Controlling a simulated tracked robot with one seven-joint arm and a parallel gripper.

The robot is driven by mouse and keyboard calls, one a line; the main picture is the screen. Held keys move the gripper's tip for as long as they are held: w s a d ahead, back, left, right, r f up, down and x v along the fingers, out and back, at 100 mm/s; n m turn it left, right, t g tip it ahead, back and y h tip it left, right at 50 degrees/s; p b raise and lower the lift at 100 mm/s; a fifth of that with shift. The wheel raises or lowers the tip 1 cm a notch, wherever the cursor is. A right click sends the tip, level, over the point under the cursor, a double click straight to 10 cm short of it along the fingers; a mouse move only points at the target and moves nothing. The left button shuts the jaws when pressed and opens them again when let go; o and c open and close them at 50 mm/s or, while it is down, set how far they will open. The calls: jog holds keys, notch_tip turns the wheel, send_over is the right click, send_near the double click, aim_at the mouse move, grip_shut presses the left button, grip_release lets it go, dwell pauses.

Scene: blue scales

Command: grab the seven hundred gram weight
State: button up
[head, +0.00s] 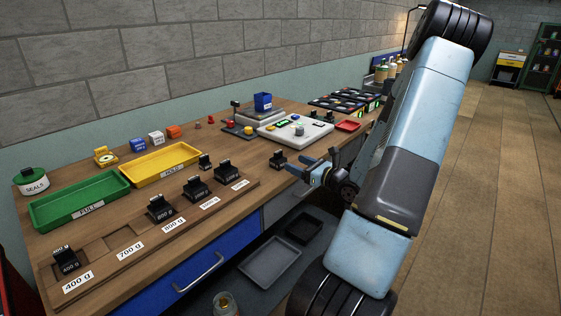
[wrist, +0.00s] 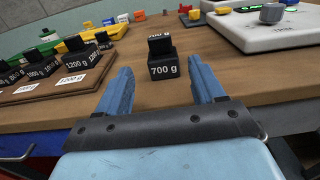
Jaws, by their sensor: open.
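The 700 g weight (wrist: 163,66) is a black block with a raised grip on top. It stands upright on the wooden bench, its "700 g" label facing the wrist camera. In the head view the weight (head: 278,160) is near the bench's front edge, away from the rack. My gripper (head: 306,167) has blue fingers and is open just to its right. In the wrist view my gripper (wrist: 160,82) points at the weight, which is beyond the fingertips and between their lines. Nothing is between the fingers.
A wooden rack (head: 101,257) holds other labelled black weights; its 700 g slot (head: 119,241) is empty. A green FULL tray (head: 78,204) and a yellow HOLD tray (head: 160,165) stand behind it. Another black weight (head: 205,161) stands beside the yellow tray.

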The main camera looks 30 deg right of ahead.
aim_at(281, 156)
jog(key=x, duration=1)
jog(key=shift+d, duration=0.15)
jog(key=shift+s+d, duration=0.1)
grip_shut()
dwell(0.4)
